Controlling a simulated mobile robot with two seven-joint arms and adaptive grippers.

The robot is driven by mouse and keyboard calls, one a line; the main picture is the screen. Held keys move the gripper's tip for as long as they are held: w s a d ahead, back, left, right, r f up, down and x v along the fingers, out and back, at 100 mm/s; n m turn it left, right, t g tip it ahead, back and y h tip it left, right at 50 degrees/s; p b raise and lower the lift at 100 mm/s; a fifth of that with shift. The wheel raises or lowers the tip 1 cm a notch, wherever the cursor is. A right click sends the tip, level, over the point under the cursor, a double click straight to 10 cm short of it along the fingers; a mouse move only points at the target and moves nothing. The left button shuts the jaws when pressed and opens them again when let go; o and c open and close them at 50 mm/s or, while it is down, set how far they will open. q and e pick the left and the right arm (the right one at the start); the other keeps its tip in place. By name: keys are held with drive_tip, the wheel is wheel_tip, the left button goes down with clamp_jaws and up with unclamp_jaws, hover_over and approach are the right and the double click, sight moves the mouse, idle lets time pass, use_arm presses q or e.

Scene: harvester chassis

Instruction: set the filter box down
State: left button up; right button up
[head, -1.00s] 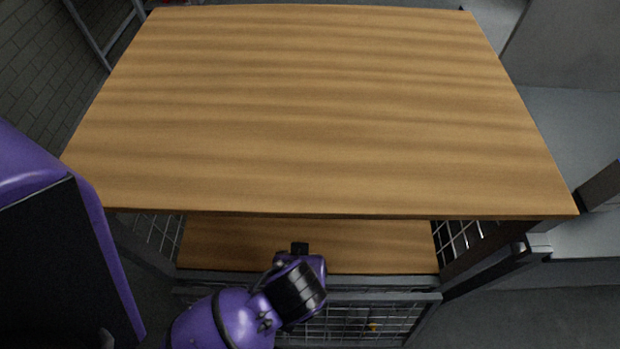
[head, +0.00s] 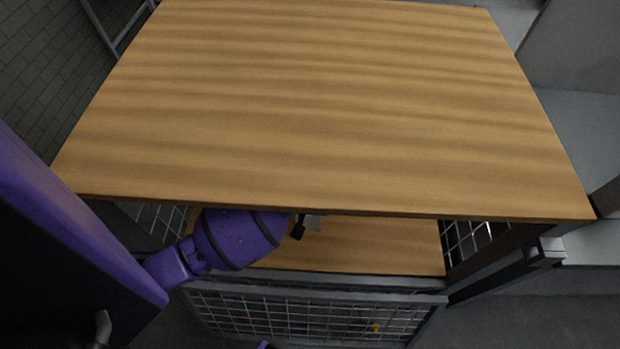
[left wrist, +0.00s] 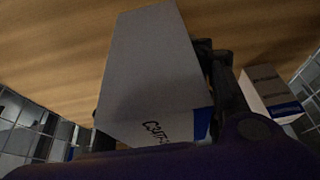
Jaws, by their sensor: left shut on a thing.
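In the left wrist view my left gripper (left wrist: 155,85) is shut on the filter box (left wrist: 150,70), a pale grey carton with dark lettering and a blue patch at its near end. A dark finger shows along the box's right side; the left finger is mostly hidden. A wooden surface spans the background behind the box; I cannot tell whether the box touches it. In the head view my left arm reaches into the gap over the lower wooden shelf (head: 370,245). The upper wooden board (head: 320,110) hides most of the gripper and box. My right gripper is not in view.
Another pale box with a blue band (left wrist: 270,92) stands right of the held box, past the gripper. Wire mesh panels (head: 300,315) close the front below the shelf and its sides. The upper board's front edge overhangs the arm. Its top is bare.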

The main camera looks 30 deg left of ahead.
use_arm(q)
drive_tip(key=f, duration=0.2)
drive_tip(key=f+b, duration=0.1)
drive_tip(key=f, duration=0.1)
drive_tip(key=shift+w+a, duration=0.1)
drive_tip(key=shift+w, duration=0.15)
drive_tip(key=o, duration=1.2)
drive_tip(key=shift+f, duration=0.1)
drive_tip(key=o, duration=0.4)
